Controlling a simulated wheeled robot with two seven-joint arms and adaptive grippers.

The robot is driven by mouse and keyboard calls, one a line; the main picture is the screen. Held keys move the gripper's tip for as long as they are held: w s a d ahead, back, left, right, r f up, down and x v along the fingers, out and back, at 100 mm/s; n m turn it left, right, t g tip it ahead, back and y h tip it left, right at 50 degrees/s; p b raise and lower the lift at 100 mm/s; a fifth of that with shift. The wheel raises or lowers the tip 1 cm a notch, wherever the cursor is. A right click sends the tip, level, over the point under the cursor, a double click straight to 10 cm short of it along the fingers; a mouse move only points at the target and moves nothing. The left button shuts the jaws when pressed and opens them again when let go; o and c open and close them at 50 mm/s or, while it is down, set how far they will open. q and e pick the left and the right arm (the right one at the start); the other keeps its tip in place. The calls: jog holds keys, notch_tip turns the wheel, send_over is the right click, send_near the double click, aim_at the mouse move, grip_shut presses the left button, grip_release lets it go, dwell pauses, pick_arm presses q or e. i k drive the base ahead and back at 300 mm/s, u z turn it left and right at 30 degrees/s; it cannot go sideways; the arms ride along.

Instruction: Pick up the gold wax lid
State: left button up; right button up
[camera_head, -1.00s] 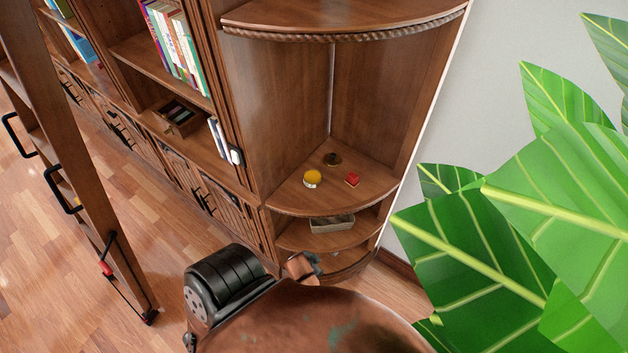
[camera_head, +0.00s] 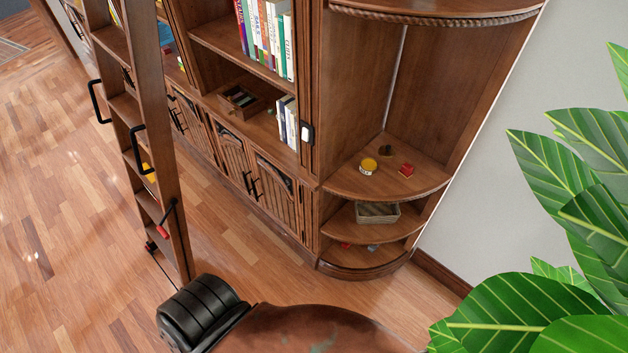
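On the curved corner shelf (camera_head: 345,182) stands a small jar (camera_head: 368,166) with a yellow top and a pale lower side. Behind it and to the right lies a small dark brownish-gold round piece (camera_head: 386,151), which may be the gold wax lid; it is too small to be sure. A small red object (camera_head: 407,170) sits to the right of it on the same shelf. Neither of my grippers shows in this view. Only rust-brown and black parts of my body show at the bottom edge, well apart from the shelf.
A lower curved shelf holds a grey basket (camera_head: 378,212). A bookcase with books (camera_head: 265,40) and cabinet doors stands to the left. A wooden ladder (camera_head: 150,130) leans at the left. A large green plant (camera_head: 545,310) fills the lower right. Wooden floor (camera_head: 70,220) is open at left.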

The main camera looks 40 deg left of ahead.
aim_at(386, 152)
jog(key=u, duration=0.15)
jog(key=k, duration=0.55)
jog(key=u, duration=1.15)
jog(key=i, duration=1.55)
jog(key=z, duration=0.85)
